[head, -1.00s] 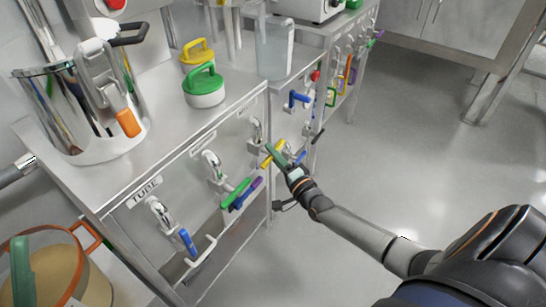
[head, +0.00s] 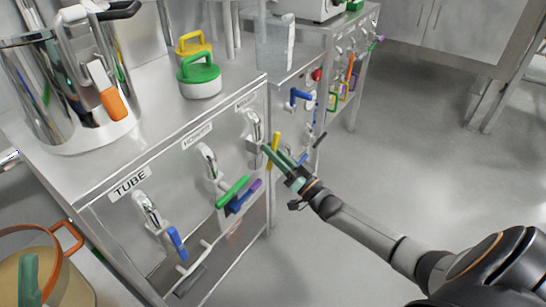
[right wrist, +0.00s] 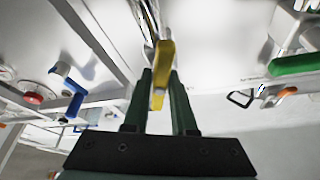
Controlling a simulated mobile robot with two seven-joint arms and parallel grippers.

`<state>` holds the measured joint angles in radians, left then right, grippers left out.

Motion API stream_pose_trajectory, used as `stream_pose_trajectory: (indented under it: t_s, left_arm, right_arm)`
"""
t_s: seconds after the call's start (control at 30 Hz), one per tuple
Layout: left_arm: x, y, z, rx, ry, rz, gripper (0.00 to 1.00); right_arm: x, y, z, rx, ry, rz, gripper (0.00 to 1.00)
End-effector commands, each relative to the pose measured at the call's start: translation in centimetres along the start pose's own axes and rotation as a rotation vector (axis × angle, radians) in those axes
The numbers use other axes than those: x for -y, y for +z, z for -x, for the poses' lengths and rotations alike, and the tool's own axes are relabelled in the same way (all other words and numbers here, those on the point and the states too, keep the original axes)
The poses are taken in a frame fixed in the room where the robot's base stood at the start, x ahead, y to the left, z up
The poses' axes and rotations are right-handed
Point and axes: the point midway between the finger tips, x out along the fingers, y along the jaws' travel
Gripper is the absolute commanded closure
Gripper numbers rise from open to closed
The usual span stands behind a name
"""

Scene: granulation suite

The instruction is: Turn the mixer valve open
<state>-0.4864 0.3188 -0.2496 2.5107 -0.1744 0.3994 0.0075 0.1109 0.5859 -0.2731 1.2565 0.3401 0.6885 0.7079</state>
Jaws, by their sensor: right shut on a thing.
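The yellow valve handle (head: 276,142) sits below the rightmost tap of the near cabinet front, beneath a label too small to read surely. My right gripper (head: 272,156) reaches it from the lower right. In the right wrist view the yellow handle (right wrist: 165,62) passes between the two green fingers (right wrist: 160,95), which are shut on it. The handle stands steeply, tilted a little from vertical in the head view. The fingers hide part of it.
Green (head: 233,191) and purple (head: 250,192) handles and a blue handle (head: 177,243) are to the left on the same front. A blue valve (head: 299,97) and a red knob (head: 316,75) lie beyond. The floor (head: 400,150) at right is clear.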

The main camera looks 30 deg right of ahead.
Motion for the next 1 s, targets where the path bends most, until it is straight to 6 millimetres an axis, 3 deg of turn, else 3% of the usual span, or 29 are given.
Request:
stream_pose_trajectory:
  t_s: [0.4,1.0]
  left_arm:
    - [-1.0,1.5,1.3,0.01,0.01,-0.014,0.5]
    - [-1.1,1.9,1.6,0.015,0.001,-0.016,0.5]
  right_arm:
    - [-0.1,0.1,0.1,0.001,-0.115,0.279,1.0]
    - [0.0,0.0,0.0,0.0,-0.156,0.375,1.0]
